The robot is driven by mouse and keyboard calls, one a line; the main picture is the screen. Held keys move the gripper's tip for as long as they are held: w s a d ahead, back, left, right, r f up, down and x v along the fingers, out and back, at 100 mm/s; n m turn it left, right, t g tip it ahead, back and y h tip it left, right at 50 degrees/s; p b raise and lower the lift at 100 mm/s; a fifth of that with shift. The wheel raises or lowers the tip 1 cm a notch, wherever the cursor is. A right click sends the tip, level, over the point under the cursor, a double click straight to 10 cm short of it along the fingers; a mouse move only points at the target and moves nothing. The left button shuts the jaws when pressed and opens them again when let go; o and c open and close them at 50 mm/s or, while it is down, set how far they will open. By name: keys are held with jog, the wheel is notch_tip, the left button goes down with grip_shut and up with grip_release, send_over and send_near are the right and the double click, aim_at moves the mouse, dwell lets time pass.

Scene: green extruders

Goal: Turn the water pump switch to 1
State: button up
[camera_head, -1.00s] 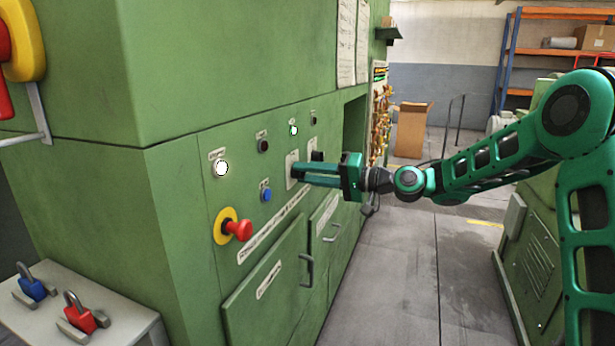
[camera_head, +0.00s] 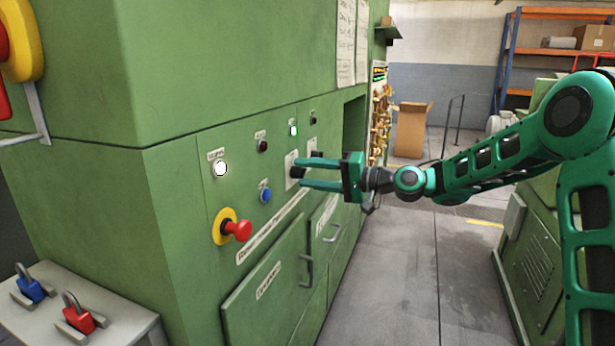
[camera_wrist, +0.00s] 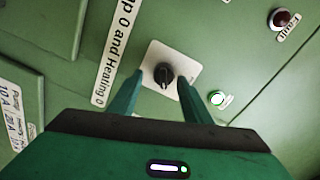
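A black rotary switch knob (camera_wrist: 163,75) sits on a white square plate (camera_wrist: 158,54) on the green panel. The plate also shows in the head view (camera_head: 290,161), where the fingers partly cover it. My gripper (camera_head: 300,173) is at this plate, fingers pointing at the panel. In the wrist view my gripper (camera_wrist: 160,78) is open, with one finger on each side of the knob and a gap to it. The position the knob points to cannot be read clearly. A second plate with a dark switch (camera_head: 316,153) is just beyond, partly hidden by the upper finger.
The panel holds a white lamp (camera_head: 220,168), a blue button (camera_head: 265,195), a red emergency button (camera_head: 237,230) and a green-lit button (camera_head: 293,130). Below are doors with handles (camera_head: 307,270). Padlocks (camera_head: 78,317) stand front left. The aisle floor (camera_head: 400,270) is clear.

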jog(key=shift+s, duration=0.15)
jog(key=v, duration=1)
jog(key=shift+d, duration=0.25)
jog(key=s+d+f+g+h, duration=0.1)
jog(key=s+d+f+h, duration=0.55)
jog(key=d, duration=0.25)
jog(key=s+d+f+g+h, duration=0.1)
jog(key=s+d+f+h, duration=0.55)
jog(key=s+d, duration=0.2)
jog(key=s+d+m+g+h, duration=0.1)
jog(key=s+d+m, duration=0.1)
jog(key=s+d, duration=0.3)
jog(key=s+d+f+m+g+h, duration=0.1)
jog(key=s+d, duration=0.4)
jog(key=s, duration=0.8)
jog(key=s+d+f+m+g+h, duration=0.1)
jog(key=s+d, duration=0.3)
jog(key=s, duration=0.6)
jog(key=shift+d+f+m+g, duration=0.2)
jog(key=shift+d+m+g, duration=0.2)
jog(key=shift+m+g, duration=0.4)
